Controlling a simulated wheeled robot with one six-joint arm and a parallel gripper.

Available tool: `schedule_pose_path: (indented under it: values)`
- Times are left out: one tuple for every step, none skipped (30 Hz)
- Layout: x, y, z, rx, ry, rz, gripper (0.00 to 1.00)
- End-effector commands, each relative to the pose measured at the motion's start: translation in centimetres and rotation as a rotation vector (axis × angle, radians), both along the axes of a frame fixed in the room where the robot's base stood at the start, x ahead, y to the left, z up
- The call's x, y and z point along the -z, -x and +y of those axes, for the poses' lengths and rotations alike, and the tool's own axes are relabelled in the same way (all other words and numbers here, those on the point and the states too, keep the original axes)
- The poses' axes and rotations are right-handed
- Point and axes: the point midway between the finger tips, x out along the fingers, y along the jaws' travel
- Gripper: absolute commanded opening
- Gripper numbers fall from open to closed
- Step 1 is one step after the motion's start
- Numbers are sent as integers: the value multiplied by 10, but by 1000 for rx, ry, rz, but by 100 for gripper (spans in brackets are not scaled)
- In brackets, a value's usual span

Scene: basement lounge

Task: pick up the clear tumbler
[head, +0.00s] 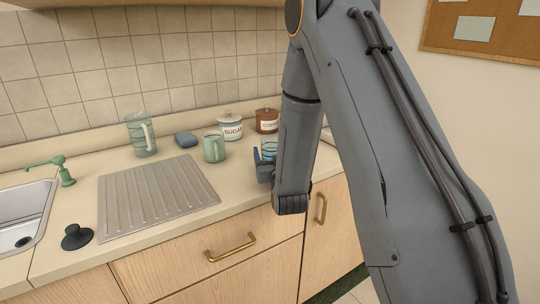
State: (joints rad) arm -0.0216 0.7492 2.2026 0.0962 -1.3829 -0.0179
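A clear, blue-tinted tumbler (268,146) stands on the counter at the middle of the head view, right of the green mug. My arm comes down in front of its right side. My gripper (265,165) is low at the tumbler, with a blue-grey finger showing at the tumbler's near left side. The other finger and the tumbler's lower part are hidden by the gripper and arm. I cannot tell whether the fingers touch the glass or how far apart they are.
A green mug (213,148), sugar canister (231,127) and brown canister (266,121) stand near the tumbler. Further left are a blue sponge (185,139), a clear pitcher (139,136), a ribbed drainboard (155,195), a black stopper (76,237) and the sink (22,215).

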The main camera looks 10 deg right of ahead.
Motion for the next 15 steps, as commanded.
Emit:
schedule_pose_path:
  values:
    - [0,-5,0,-1,0,1,71]
    - [0,-7,0,-1,0,1,71]
    - [0,-10,1,-2,0,1,71]
    - [0,-11,1,-2,0,0,71]
    - [0,-12,1,-3,0,0,71]
    - [0,-12,2,-3,0,1,71]
    - [0,-12,2,-4,0,1,71]
    - [0,-12,2,-4,0,1,71]
    - [0,-12,2,-4,0,1,71]
    - [0,-12,3,-5,0,1,71]
    - [1,-12,3,-5,0,1,71]
    - [1,-12,3,-5,0,1,64]
    - [0,-12,3,-5,0,1,59]
    - [0,-12,3,-5,0,1,54]
    - [1,-12,3,-6,0,1,47]
